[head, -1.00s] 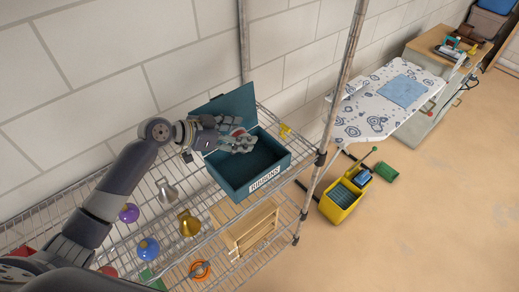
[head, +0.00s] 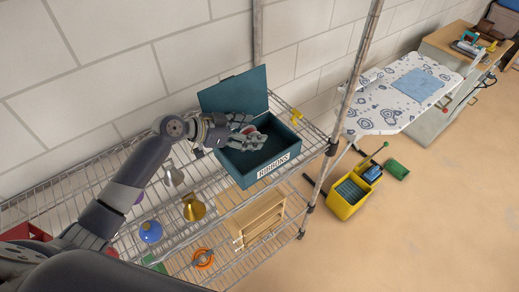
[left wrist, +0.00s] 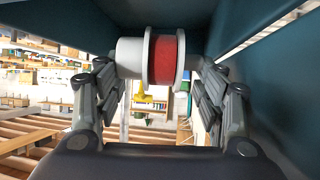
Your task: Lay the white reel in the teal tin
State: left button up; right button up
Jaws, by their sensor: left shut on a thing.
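The teal tin (head: 238,168), labelled RIBBONS, stands on the upper wire shelf with its lid (head: 232,92) raised at the back. My left gripper (head: 252,139) reaches in from the left over the tin's open top. In the left wrist view the gripper (left wrist: 158,75) is shut on the white reel (left wrist: 131,57), which carries a red band, and dark teal walls show on both sides. In the head view the fingers mostly hide the reel. Whether it touches the tin's floor cannot be told. My right gripper is not in view.
A yellow object (head: 296,117) lies behind the tin's right side. Below are a wooden rack (head: 258,218), a brass bell-shaped item (head: 193,207), a blue ball (head: 150,231) and an orange ring (head: 203,258). A shelf post (head: 345,110) rises right of the tin.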

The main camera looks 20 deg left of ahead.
pick_arm(q)
jog(key=o, duration=0.9)
jog(key=shift+o, duration=0.6)
jog(key=shift+r, duration=0.1)
jog(key=shift+s+a+r, duration=0.2)
jog(key=shift+a, duration=0.15)
jog(key=v, duration=1.1)
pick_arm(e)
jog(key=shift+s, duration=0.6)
pick_arm(q)
jog(key=shift+s+d, duration=0.15)
jog(key=shift+d, duration=0.05)
